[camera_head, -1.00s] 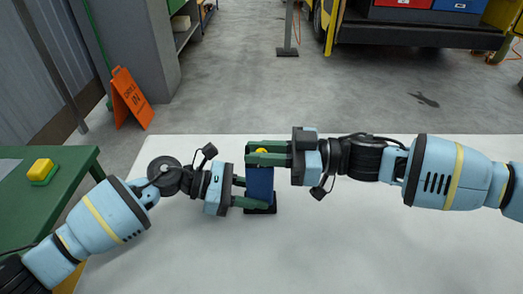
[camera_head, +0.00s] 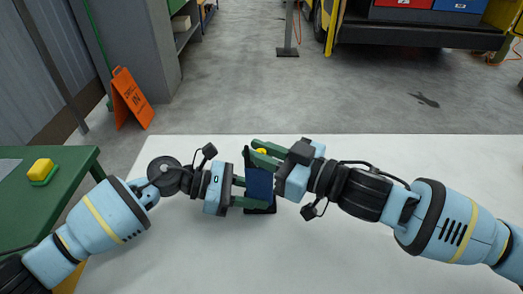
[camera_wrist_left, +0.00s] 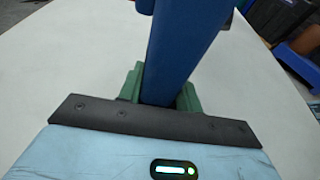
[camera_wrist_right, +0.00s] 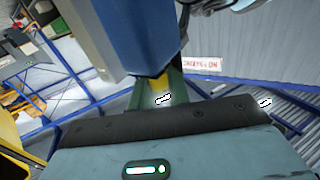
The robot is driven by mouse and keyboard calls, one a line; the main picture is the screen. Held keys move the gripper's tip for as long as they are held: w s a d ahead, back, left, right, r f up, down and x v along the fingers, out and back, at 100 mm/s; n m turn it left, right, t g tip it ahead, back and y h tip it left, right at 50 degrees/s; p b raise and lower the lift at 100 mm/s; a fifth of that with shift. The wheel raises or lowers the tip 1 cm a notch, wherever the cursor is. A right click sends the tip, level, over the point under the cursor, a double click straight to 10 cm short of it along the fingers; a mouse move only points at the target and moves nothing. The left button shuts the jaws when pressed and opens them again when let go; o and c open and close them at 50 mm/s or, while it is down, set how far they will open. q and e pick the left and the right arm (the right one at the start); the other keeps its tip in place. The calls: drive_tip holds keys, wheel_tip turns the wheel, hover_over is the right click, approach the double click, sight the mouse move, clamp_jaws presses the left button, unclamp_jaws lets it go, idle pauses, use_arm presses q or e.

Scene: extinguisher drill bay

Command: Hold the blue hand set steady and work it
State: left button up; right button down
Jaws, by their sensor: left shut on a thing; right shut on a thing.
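The blue hand set (camera_head: 259,184) stands upright on a small black base (camera_head: 263,211) on the white table. My left gripper (camera_head: 247,192) is shut on its blue body from the left; the left wrist view shows the body (camera_wrist_left: 186,45) between green fingers. My right gripper (camera_head: 263,152) is shut at the top of the set, where a yellow part (camera_head: 262,151) shows between the fingers. The right wrist view also shows this yellow part (camera_wrist_right: 158,84). A dark strip (camera_head: 247,157) shows at the set's upper left. The fingers hide much of the top.
The white table (camera_head: 400,165) is clear around the set. A green bench (camera_head: 75,165) with a yellow-topped block (camera_head: 41,169) is at the left. An orange sign (camera_head: 130,97) stands on the floor beyond. A vehicle with red and blue boxes is at the back.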

drive_tip(key=shift+s+a+m+t+h, duration=0.15)
drive_tip(key=shift+m+t+h, duration=0.15)
drive_tip(key=shift+m+t, duration=0.25)
drive_tip(key=shift+t, duration=0.25)
drive_tip(key=c, duration=1.4)
unclamp_jaws()
drive_tip(key=shift+d, duration=0.2)
drive_tip(key=shift+o, duration=0.2)
drive_tip(key=v, duration=1.2)
drive_tip(key=shift+r, duration=0.2)
